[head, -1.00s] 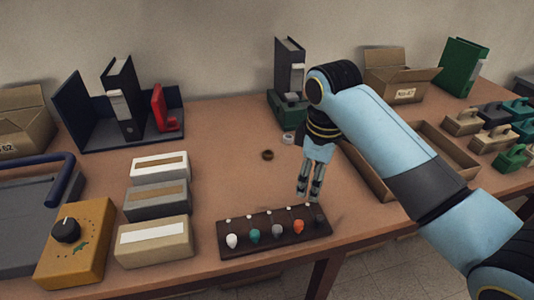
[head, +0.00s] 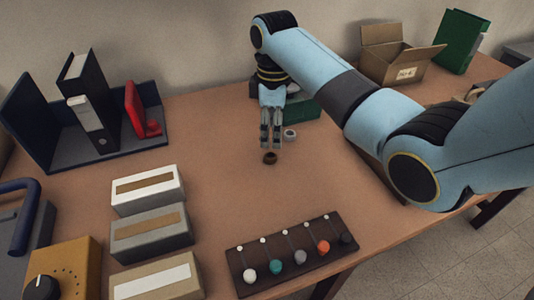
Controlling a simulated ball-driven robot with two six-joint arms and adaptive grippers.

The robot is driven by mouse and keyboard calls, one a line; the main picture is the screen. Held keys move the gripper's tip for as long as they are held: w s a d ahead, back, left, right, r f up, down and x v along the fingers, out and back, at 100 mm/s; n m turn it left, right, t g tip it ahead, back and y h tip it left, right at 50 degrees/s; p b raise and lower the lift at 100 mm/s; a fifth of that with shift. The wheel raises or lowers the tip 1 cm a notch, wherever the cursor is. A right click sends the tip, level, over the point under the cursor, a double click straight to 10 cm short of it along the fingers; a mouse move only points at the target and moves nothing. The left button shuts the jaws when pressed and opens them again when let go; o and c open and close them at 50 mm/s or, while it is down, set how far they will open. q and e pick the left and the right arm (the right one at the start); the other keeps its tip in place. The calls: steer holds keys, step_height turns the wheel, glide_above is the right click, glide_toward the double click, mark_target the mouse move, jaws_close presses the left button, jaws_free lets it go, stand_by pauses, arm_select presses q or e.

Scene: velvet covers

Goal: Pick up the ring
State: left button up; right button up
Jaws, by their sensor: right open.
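A small dark brown ring (head: 270,158) lies flat on the brown table (head: 215,150), near its middle. My right gripper (head: 270,146) points down just above and behind the ring, its fingers open with a narrow gap. Its fingertips appear very close to the ring; I cannot tell whether they touch it. A second, light grey ring-shaped thing (head: 290,135) lies just to the right of the gripper. My left gripper is not in view.
A dark board with coloured knobs (head: 245,262) lies at the front edge. Stacked-looking boxes (head: 150,190) stand to the left, and a binder (head: 90,110) in a blue holder stands behind them. A green box (head: 302,107) stands behind the gripper.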

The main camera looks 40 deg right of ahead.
mark_target(271, 156)
step_height(271, 156, down, 2)
steer(key=shift+s, duration=0.1)
steer(key=shift+f, duration=0.4)
steer(key=f, duration=0.4)
steer(key=shift+a+f, duration=0.2)
steer(key=shift+f, duration=0.15)
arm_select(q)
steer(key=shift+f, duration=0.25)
arm_select(e)
steer(key=c, duration=0.9)
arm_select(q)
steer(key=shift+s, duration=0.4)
arm_select(e)
steer(key=shift+r, duration=0.15)
